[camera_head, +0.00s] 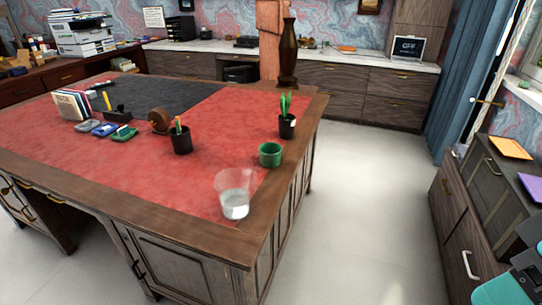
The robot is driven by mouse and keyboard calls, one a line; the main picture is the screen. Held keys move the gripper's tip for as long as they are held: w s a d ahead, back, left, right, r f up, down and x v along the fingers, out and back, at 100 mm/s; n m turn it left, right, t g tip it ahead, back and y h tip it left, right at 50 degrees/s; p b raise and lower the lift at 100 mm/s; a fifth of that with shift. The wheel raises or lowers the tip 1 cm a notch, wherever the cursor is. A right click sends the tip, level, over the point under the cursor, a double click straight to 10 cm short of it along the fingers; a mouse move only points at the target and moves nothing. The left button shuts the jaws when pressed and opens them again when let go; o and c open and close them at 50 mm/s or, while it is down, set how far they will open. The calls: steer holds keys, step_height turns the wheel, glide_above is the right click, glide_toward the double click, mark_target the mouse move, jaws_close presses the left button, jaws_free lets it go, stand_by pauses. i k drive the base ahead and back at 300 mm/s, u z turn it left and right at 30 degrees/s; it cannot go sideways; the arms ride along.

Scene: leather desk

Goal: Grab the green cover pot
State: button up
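The green cover pot (270,155) is a small, round, open-topped green pot. It stands upright near the right edge of the desk (190,205), on the red leather top. It is behind and to the right of a clear glass with some liquid (235,205), and in front of a dark pot holding green stems (287,126). The pot is not touched by anything that I can see.
A black pen cup (181,142) stands left of the pot. A tall dark vase (288,55) is at the desk's far right corner. Pale floor (365,200) is clear right of the desk. A dark cabinet (470,215) stands at the right.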

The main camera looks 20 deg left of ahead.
mark_target(270, 152)
steer(key=z, duration=0.1)
steer(key=i, duration=2)
steer(key=u, duration=2.45)
